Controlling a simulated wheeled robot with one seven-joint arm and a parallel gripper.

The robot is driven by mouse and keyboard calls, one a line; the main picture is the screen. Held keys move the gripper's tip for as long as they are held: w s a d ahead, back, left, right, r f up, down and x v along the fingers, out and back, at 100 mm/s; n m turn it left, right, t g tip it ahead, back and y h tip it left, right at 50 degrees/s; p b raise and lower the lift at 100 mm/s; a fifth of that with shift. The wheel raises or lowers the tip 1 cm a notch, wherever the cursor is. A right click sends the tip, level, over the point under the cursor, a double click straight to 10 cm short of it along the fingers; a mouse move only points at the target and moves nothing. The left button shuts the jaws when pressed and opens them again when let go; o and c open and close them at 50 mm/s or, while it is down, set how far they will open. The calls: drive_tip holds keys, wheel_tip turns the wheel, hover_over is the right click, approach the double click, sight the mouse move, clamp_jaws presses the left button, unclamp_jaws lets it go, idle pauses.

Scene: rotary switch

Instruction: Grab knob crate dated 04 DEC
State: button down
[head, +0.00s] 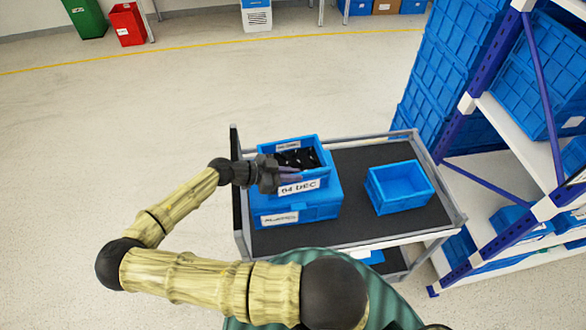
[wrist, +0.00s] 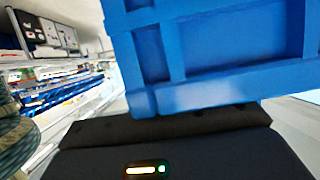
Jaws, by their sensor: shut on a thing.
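The blue crate labelled "04 DEC" (head: 318,184) holds black knobs (head: 297,158) and is on top of a larger lidded blue crate (head: 328,208) on the left side of the cart. I cannot tell whether a small gap lies between the two. My gripper (head: 290,174) reaches in from the left and is shut on the 04 DEC crate at its left front side. In the wrist view, a blue crate wall (wrist: 225,45) fills the upper right, close above the dark gripper body. The fingertips are hidden there.
An empty blue crate (head: 402,204) stands on the right of the black-topped cart (head: 350,158). A shelf rack with blue crates (head: 522,88) stands close on the right. Open floor (head: 200,90) lies behind and left, with red (head: 127,25) and green bins at the back.

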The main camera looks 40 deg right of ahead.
drive_tip(key=shift+r, duration=0.15)
wheel_tip(320, 180, up, 10)
drive_tip(key=b, duration=0.3)
drive_tip(key=shift+b, duration=0.4)
idle(0.5)
